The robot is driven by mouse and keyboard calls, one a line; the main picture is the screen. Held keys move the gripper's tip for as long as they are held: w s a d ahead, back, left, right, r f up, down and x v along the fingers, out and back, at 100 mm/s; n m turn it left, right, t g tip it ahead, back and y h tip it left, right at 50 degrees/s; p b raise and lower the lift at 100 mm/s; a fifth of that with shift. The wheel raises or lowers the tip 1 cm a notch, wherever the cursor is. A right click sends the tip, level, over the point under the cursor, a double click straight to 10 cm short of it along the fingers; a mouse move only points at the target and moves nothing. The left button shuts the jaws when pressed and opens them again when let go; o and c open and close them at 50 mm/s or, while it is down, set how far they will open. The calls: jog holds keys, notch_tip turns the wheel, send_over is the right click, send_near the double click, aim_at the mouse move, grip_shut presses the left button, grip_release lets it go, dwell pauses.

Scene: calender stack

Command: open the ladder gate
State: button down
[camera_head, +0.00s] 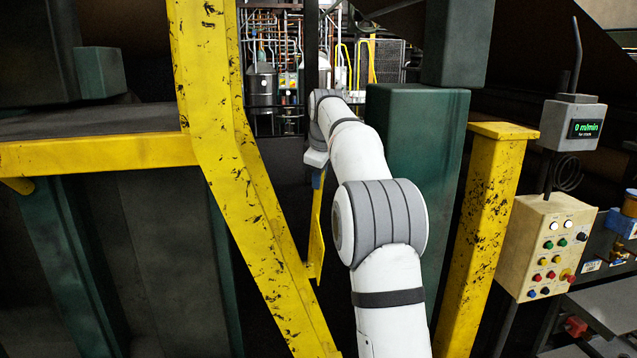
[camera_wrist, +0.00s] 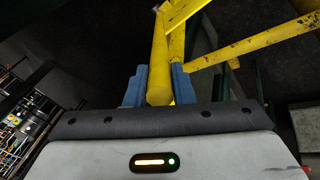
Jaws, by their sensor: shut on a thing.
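In the head view my arm reaches forward, and my gripper (camera_head: 318,178) is at its far end, with a little blue finger showing. A thin yellow bar (camera_head: 317,235) hangs just below it, beside a large scuffed yellow rail (camera_head: 228,150); it looks like part of the ladder gate. In the wrist view the blue fingers of my gripper (camera_wrist: 159,88) are shut on a round yellow bar (camera_wrist: 159,65), one finger on each side. Other yellow bars meet it above. The gate's hinge and full outline cannot be made out.
A scuffed yellow post (camera_head: 487,220) and a dark green column (camera_head: 415,150) stand right of my arm. A beige button box (camera_head: 545,245) is farther right, under a display (camera_head: 585,128) reading 0 m/min. A yellow-edged platform (camera_head: 95,152) is at left. Pipes and panels stand behind.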

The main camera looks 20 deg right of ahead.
jog(key=shift+w+d+r+g, duration=0.1)
jog(key=shift+w+r+g, duration=0.05)
jog(key=shift+w, duration=0.4)
jog(key=shift+w+d+r+g, duration=0.1)
jog(key=shift+w+r+g, duration=0.05)
jog(key=shift+w, duration=0.4)
jog(key=c, duration=1.3)
grip_release()
jog(key=shift+w, duration=0.1)
jog(key=shift+o, duration=0.2)
jog(key=shift+r, duration=0.1)
jog(key=shift+r, duration=0.1)
jog(key=v, duration=0.6)
jog(key=shift+r, duration=0.35)
jog(key=shift+s+r, duration=0.35)
jog(key=shift+r, duration=0.05)
jog(key=shift+c, duration=0.3)
